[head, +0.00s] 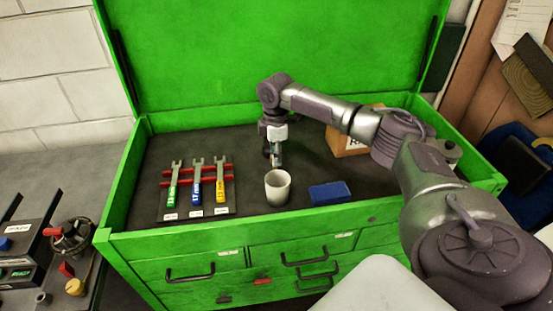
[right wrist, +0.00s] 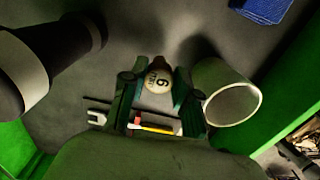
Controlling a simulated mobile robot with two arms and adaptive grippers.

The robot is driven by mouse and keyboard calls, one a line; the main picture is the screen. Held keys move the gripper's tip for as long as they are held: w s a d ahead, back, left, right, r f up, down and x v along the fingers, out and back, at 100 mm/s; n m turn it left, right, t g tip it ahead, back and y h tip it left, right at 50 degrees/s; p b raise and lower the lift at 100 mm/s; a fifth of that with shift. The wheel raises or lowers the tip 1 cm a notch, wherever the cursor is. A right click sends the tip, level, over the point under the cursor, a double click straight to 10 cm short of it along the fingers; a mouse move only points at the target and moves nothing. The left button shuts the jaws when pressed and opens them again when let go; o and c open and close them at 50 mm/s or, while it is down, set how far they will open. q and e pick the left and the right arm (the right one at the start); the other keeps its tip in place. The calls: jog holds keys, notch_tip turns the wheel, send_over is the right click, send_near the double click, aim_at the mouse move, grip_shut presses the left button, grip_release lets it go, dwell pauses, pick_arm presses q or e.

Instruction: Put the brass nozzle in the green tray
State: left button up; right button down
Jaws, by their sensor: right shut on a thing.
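My right gripper (head: 275,158) points down over the dark floor of the green chest's top compartment, behind the white cup. In the right wrist view its two fingers (right wrist: 157,90) are shut on a small piece with a pale round end (right wrist: 158,80) that bears a dark mark. I cannot tell from its colour whether this is the brass nozzle; no other nozzle stands out. The open green compartment (head: 122,195) has a raised rim and dark lining; I see no separate green tray. My left gripper is not in view.
A white cup (head: 277,188) stands close in front of the gripper. A blue block (head: 330,193) lies to its right, a cardboard box (head: 350,142) behind. Several wrenches on red racks (head: 197,182) lie left. The raised green lid (head: 270,50) stands behind.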

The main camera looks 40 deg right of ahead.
jog(key=shift+f+p, duration=0.35)
jog(key=shift+f, duration=1.2)
jog(key=shift+s+f, duration=0.1)
jog(key=c, duration=0.9)
grip_release()
jog(key=shift+o, duration=0.2)
